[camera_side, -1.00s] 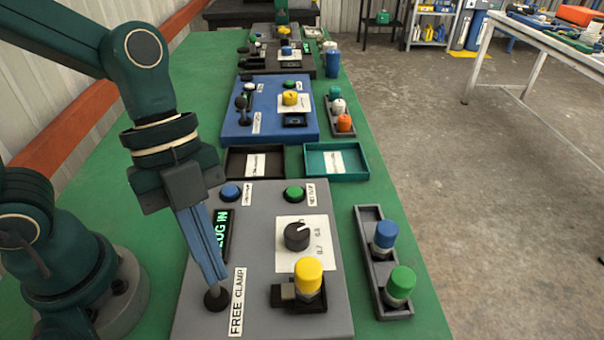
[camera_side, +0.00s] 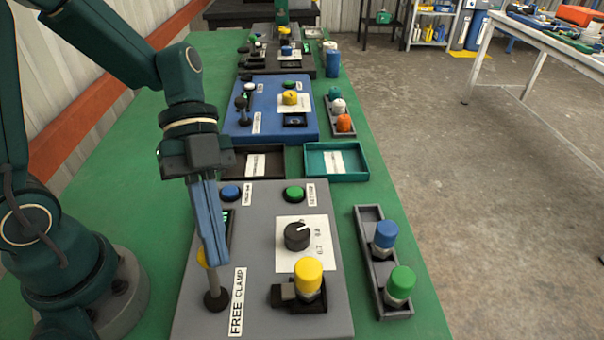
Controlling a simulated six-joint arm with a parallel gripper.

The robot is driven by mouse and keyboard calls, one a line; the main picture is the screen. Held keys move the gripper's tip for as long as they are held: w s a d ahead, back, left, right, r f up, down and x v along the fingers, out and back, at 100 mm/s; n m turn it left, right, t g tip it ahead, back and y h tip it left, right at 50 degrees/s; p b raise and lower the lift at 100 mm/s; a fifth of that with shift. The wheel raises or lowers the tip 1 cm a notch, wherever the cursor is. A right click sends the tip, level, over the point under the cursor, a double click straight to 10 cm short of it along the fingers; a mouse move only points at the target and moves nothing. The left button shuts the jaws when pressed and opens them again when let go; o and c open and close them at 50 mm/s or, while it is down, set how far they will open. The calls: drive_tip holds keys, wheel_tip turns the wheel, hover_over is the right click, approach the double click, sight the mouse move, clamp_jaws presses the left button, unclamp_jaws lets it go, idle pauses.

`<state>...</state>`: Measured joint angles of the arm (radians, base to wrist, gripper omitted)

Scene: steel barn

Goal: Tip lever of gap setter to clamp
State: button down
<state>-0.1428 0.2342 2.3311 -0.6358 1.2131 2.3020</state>
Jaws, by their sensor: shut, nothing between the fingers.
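The gap setter (camera_side: 262,210) is the grey panel box at the front of the green bench. Its lever stands at the box's left, with a black round base (camera_side: 216,300), a grey stem and a yellow knob (camera_side: 203,257) partly hidden behind my fingers. A FREE CLAMP label (camera_side: 237,301) lies just right of the lever, with CLAMP at its far end. My gripper (camera_side: 217,262) is shut and empty, pointing down, its blue fingertips in front of the knob and stem. I cannot tell whether they touch the lever, or its exact tilt.
The box also carries a blue button (camera_side: 230,193), a green button (camera_side: 294,193), a black dial (camera_side: 297,236) and a yellow-capped part (camera_side: 308,277) in a black holder. A grey tray (camera_side: 370,216) with blue- and green-capped parts stands right. Behind are two shallow trays and a blue panel (camera_side: 272,90).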

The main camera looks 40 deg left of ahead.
drive_tip(key=shift+s+d, duration=0.1)
idle(0.5)
drive_tip(key=shift+s+d+f, duration=0.35)
drive_tip(key=shift+s+d, duration=0.05)
drive_tip(key=shift+w+a+r+t+y, duration=0.65)
drive_tip(key=shift+a+r, duration=0.65)
drive_tip(key=shift+r, duration=3.5)
drive_tip(key=a+f+n+t+y, duration=0.3)
drive_tip(key=a+n+t+y, duration=0.3)
drive_tip(key=n, duration=1.3)
drive_tip(key=w+a+t, duration=0.1)
drive_tip(key=t, duration=0.1)
drive_tip(key=shift+a+f+n+t, duration=0.25)
drive_tip(key=shift+a+n+t, duration=0.05)
drive_tip(key=shift+n+t, duration=0.1)
